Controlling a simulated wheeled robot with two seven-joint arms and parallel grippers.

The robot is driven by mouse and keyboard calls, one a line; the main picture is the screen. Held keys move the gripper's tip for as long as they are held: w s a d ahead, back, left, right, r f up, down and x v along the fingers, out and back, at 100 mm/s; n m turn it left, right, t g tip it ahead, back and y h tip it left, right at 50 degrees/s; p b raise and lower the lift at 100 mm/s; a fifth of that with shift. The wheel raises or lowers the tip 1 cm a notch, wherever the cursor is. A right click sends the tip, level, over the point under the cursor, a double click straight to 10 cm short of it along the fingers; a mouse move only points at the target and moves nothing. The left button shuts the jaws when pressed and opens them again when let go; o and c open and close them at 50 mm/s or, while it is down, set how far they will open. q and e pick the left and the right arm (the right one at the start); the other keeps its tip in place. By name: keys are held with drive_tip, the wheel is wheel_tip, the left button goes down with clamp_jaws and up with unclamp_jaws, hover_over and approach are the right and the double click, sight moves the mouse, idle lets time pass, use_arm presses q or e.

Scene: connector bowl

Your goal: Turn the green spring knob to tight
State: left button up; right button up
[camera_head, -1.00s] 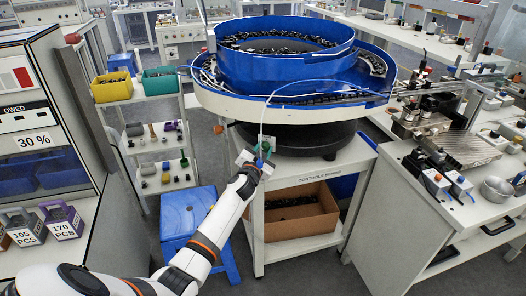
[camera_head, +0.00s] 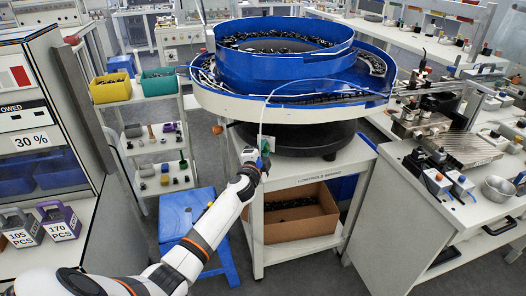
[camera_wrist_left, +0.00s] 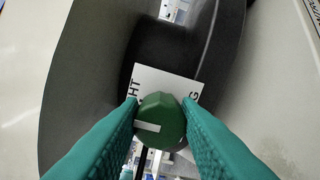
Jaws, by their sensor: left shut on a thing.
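The green spring knob (camera_wrist_left: 163,117) is a faceted dark green knob with a white pointer line. In the left wrist view the line points left and slightly down. A white label plate (camera_wrist_left: 168,84) lies behind it, with letters "HT" at the left and "G" at the right; the rest is hidden. The teal fingers of my left gripper (camera_wrist_left: 160,118) stand on both sides of the knob and are shut on it. In the head view my left gripper (camera_head: 262,160) is at the front left under the bowl feeder. My right gripper is not in view.
The blue bowl feeder (camera_head: 282,66) stands above on its cart, close over my gripper. A cardboard box (camera_head: 293,221) sits on the shelf below. A blue stool (camera_head: 187,217) is behind my left arm. Yellow (camera_head: 112,88) and green bins (camera_head: 158,81) stand at left.

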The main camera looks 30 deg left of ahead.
use_arm(q)
drive_tip(key=shift+f+m, duration=0.1)
drive_tip(key=shift+m, duration=0.2)
drive_tip(key=o, duration=1)
drive_tip(key=shift+s, duration=0.1)
drive_tip(key=v, duration=1.2)
drive_tip(key=shift+d+p, duration=0.1)
drive_tip(key=shift+p, duration=0.2)
